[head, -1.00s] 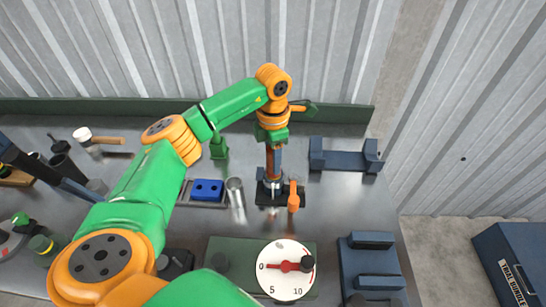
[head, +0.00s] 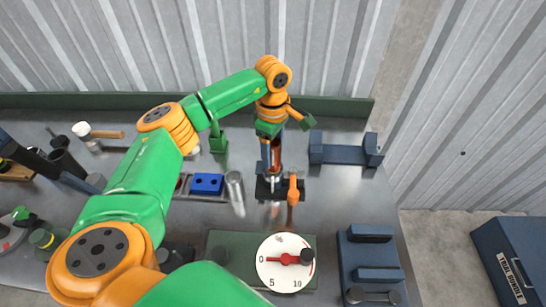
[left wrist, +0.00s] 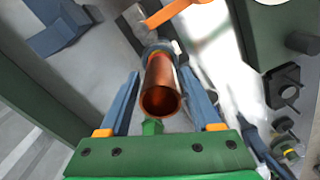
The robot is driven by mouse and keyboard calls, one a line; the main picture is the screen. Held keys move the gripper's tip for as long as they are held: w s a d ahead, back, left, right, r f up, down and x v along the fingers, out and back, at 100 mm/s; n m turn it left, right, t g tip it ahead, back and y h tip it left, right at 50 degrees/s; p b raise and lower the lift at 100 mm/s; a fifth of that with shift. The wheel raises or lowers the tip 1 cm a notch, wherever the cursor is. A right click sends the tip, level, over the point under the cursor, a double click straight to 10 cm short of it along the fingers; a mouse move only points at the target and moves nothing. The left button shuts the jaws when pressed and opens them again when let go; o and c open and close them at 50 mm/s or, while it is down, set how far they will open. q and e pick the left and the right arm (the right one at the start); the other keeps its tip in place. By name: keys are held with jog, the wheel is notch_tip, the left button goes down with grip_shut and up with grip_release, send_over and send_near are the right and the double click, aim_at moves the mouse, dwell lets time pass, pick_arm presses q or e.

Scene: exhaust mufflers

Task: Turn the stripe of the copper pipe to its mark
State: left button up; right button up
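The copper pipe (head: 276,154) stands upright in a dark holder (head: 264,190) on the bench, mostly covered by my left gripper in the head view. In the left wrist view the pipe (left wrist: 161,88) shows its open round end towards me. My left gripper (head: 270,152) reaches down over the pipe. Its two blue fingers (left wrist: 160,72) stand on either side of the pipe, with a visible gap at least on the left, so it looks open. A small pale mark (head: 273,184) shows at the holder's foot. I cannot make out the stripe. My right gripper is not in view.
An orange lever (head: 293,188) stands close right of the holder. A white dial (head: 285,262) with a red pointer is in front. A blue block (head: 207,184) and a metal cylinder (head: 235,190) are at left. A blue cradle (head: 345,155) stands at right.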

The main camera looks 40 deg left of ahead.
pick_arm(q)
jog(key=shift+o, duration=0.7)
notch_tip(320, 180, up, 7)
jog(key=shift+f+b, duration=0.1)
jog(key=shift+b, duration=0.85)
